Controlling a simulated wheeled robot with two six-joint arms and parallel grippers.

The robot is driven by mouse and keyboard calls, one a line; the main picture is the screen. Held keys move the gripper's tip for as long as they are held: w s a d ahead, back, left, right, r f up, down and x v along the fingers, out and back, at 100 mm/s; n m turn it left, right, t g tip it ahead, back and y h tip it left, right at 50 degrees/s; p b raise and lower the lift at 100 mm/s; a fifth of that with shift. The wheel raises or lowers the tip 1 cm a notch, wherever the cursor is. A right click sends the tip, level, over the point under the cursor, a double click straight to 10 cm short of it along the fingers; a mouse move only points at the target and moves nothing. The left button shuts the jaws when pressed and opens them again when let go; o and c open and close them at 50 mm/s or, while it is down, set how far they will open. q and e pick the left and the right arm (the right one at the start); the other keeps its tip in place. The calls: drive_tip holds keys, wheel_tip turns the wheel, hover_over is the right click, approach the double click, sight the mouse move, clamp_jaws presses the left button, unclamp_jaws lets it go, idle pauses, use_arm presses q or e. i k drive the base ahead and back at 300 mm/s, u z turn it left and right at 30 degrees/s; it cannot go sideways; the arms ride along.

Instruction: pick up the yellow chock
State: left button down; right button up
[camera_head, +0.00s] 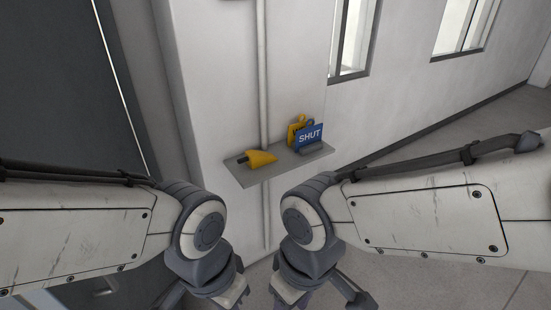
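The yellow chock (262,158) is a wedge with a dark end at its left. It lies on the left part of a small grey shelf (289,165) on the pale wall. My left gripper (236,297) and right gripper (283,292) are low in the view, below and nearer than the shelf, apart from the chock. The fingers are partly hidden or cut off by the lower edge, so I cannot tell whether either gripper is open or shut.
A blue sign reading SHUT (310,138) stands on the right part of the shelf, with a yellow tag-like piece (295,129) behind it. A vertical pipe (262,75) runs down the wall behind the shelf. A dark panel (60,85) fills the left; open floor (470,135) lies right.

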sight(255, 160)
drive_tip(key=z, duration=0.45)
drive_tip(key=i, duration=1.5)
drive_tip(key=u, duration=0.55)
drive_tip(key=i, duration=0.4)
drive_tip(key=u, duration=0.25)
